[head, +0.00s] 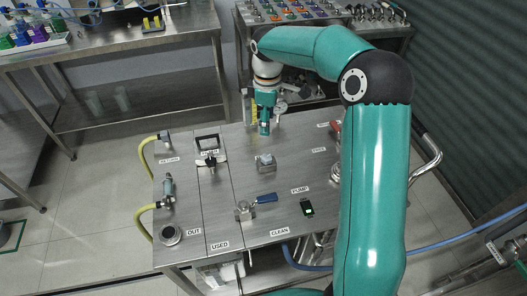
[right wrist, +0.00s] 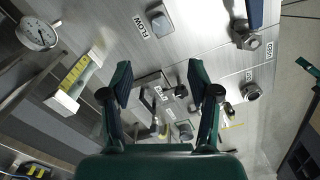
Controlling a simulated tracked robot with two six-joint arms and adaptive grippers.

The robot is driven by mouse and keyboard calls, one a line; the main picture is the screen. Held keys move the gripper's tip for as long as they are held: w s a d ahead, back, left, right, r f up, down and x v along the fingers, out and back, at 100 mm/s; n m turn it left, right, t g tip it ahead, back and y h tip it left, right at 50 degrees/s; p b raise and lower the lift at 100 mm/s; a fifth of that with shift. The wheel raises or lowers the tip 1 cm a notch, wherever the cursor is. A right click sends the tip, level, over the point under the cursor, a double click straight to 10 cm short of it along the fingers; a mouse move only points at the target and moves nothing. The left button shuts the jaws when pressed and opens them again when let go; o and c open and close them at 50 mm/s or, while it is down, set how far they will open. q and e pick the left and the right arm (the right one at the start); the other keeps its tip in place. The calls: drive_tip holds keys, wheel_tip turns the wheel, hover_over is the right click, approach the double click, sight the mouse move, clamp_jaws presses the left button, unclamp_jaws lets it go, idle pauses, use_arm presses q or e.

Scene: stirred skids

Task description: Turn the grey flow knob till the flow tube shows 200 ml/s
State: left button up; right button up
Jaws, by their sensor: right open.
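The grey flow knob (head: 265,160) is a small block on the steel bench top. In the right wrist view the grey knob (right wrist: 159,19) shows at the top, beside the FLOW label (right wrist: 144,28). The flow tube (head: 254,110), with a yellow scale, stands behind the knob, partly hidden by my right gripper. The tube (right wrist: 75,78) also shows at the left of the right wrist view; its reading is too small to tell. My right gripper (head: 264,127) points down just behind the knob, apart from it. In its own view the right gripper (right wrist: 160,70) is open and empty.
A round gauge (right wrist: 37,33) is near the tube. A blue-handled valve (head: 263,198) and a green-lit pump switch (head: 308,208) are in front of the knob. A black-handled valve (head: 209,160) is to its left. A red handle (head: 335,129) is near my right arm.

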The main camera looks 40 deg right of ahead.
sight(267, 157)
wheel_tip(267, 157, down, 15)
drive_tip(key=shift+s+f+p, duration=0.1)
drive_tip(key=shift+p, duration=0.9)
drive_tip(key=c, duration=1.2)
drive_tip(key=shift+o, duration=0.2)
